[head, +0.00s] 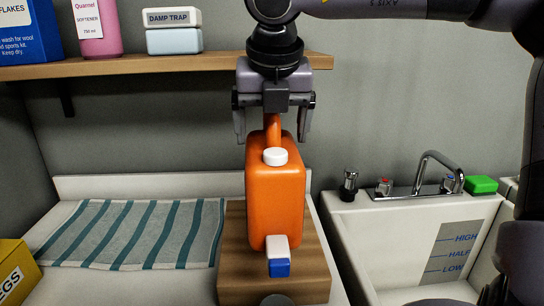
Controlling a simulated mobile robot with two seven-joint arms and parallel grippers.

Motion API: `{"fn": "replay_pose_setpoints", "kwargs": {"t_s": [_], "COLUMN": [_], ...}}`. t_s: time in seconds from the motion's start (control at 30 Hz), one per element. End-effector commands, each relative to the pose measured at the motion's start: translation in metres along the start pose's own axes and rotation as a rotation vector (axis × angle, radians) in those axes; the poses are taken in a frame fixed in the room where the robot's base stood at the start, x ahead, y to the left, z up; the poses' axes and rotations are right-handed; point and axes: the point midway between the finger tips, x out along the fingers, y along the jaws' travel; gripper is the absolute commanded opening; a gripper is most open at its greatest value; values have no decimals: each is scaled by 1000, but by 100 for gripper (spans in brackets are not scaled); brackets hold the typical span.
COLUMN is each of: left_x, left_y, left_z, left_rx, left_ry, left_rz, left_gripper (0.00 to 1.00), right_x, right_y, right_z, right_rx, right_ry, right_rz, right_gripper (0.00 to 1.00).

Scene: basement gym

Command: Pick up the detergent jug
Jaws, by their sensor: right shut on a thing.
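The detergent jug (275,200) is orange with a white cap (275,156) and an upright handle at its top. It stands upright over a wooden board (232,270) in the middle of the head view. I cannot tell whether its base touches the board. My right gripper (272,128) comes down from above, with one finger on each side of the jug's handle, and is shut on it. The fingers partly hide the handle's top. My left gripper is not in view.
A small white-and-blue block (279,268) is at the jug's front. A striped towel (135,235) lies to the left. A shelf (150,66) with boxes and a pink bottle (97,28) hangs above. A sink (400,245) with a tap (432,170) is at right.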

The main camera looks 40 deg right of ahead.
Motion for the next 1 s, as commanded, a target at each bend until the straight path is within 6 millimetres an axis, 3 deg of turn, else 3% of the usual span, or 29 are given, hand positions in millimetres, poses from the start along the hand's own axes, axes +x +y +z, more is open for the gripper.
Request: {"fn": "replay_pose_setpoints", "kwargs": {"t_s": [0.03,0.2,0.5,0.7,1.0], "left_x": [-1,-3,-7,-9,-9], "left_y": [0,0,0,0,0], "left_z": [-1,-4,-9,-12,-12], "left_rx": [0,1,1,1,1], "left_ry": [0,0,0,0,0], "left_rz": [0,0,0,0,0], "left_gripper": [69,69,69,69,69], "right_x": [-17,-55,-100,-115,-119], "right_y": [1,1,1,0,0], "right_z": [8,23,42,48,49], "right_rx": [5,4,1,0,0], "right_ry": [-11,-9,-4,-4,-3], "right_rz": [6,4,4,4,3], "right_gripper": [4,4,4,4,4]}}
